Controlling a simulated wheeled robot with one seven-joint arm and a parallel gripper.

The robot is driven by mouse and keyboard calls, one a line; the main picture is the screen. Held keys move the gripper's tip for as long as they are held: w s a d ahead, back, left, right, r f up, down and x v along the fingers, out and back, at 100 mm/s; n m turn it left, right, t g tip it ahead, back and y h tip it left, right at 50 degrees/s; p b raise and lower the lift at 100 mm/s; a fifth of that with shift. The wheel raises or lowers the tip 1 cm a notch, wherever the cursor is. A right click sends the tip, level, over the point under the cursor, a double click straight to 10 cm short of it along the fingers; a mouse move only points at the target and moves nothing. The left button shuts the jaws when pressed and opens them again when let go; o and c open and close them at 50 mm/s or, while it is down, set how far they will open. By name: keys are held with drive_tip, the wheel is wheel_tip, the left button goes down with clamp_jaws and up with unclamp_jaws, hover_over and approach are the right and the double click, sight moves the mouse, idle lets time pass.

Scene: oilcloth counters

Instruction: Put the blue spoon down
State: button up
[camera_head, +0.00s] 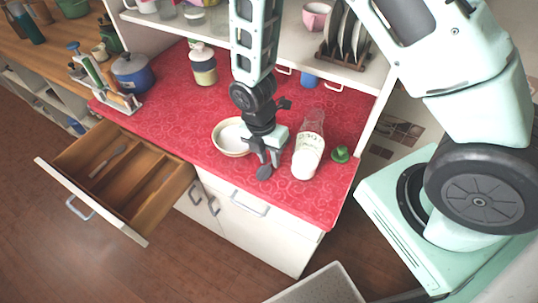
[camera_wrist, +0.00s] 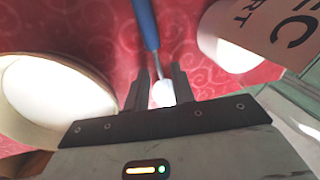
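The blue spoon has a blue handle (camera_wrist: 146,22) and a pale metal bowl (camera_wrist: 163,94). In the wrist view it lies over the red cloth, its neck between my fingers. My gripper (camera_wrist: 160,78) is open, with a gap on both sides of the thin neck. In the head view my gripper (camera_head: 268,160) points down near the counter's front edge, and the spoon's dark bowl (camera_head: 264,173) shows just below the fingertips. The handle is hidden there behind my gripper. The spoon seems to rest on the cloth, but I cannot tell for certain.
A cream bowl (camera_head: 229,139) stands close left of my gripper and a white-labelled bottle (camera_head: 307,155) close right. A green stopper (camera_head: 341,154) is farther right. An open wooden drawer (camera_head: 117,185) juts out at left. The red counter (camera_head: 175,125) is clear left of the bowl.

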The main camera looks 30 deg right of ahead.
wheel_tip(320, 180, up, 11)
drive_tip(key=w+a+b, duration=0.1)
drive_tip(key=w+b, duration=0.1)
drive_tip(key=b, duration=0.1)
drive_tip(key=s+a+r+m, duration=0.2)
drive_tip(key=s+r+m, duration=0.3)
drive_tip(key=s+m, duration=0.3)
drive_tip(key=s+a+r+m+t+y, duration=0.1)
drive_tip(key=s+a+r+m, duration=0.2)
drive_tip(key=s+r+m, duration=0.2)
drive_tip(key=s+m, duration=0.3)
drive_tip(key=s, duration=0.1)
drive_tip(key=shift+a+r+m+t+y, duration=0.2)
drive_tip(key=shift+m+t+y, duration=0.1)
drive_tip(key=shift+m, duration=0.1)
